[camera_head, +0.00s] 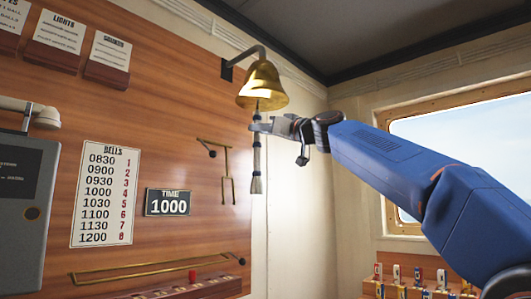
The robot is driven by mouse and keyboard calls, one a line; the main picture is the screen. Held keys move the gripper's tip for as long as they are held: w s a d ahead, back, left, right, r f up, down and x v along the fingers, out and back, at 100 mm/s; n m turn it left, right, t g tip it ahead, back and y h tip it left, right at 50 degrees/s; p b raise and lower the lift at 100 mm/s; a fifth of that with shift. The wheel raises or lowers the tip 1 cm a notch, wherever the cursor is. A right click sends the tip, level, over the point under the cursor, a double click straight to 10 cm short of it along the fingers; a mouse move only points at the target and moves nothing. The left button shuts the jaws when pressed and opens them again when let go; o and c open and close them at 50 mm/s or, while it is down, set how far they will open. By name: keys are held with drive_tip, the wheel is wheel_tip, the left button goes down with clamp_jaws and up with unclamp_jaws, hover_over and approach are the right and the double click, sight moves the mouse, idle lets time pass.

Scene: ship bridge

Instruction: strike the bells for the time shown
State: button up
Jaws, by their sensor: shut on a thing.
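A brass bell (263,88) hangs mouth down from a dark bracket on the wood wall. A pale bell rope (257,160) hangs below it and ends in a tassel. My gripper (262,127) comes from the right on my blue arm, just under the bell's mouth, and is shut on the upper part of the rope. The fingertips partly hide the rope there. A dark time plate (168,202) on the wall reads "TIME 1000". A white bells chart (105,194) left of it lists times with red numbers; the 1000 row reads 4.
Brass rods (227,172) are mounted on the wall just left of the rope. A long brass rail (150,268) runs low on the wall. A rack of small coloured items (420,284) stands at lower right, below a window (465,145). A grey box (25,205) is at far left.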

drive_tip(key=s+a, duration=0.3)
drive_tip(key=w+d, duration=0.4)
drive_tip(key=w, duration=0.1)
drive_tip(key=shift+d+f, duration=0.15)
drive_tip(key=shift+d, duration=0.05)
idle(0.4)
drive_tip(key=s+a+r, duration=0.1)
drive_tip(key=s+a, duration=0.3)
drive_tip(key=s, duration=0.1)
drive_tip(key=w+d+f, duration=0.1)
drive_tip(key=w+d, duration=0.3)
drive_tip(key=w, duration=0.1)
idle(0.4)
drive_tip(key=shift+f, duration=0.1)
idle(1.0)
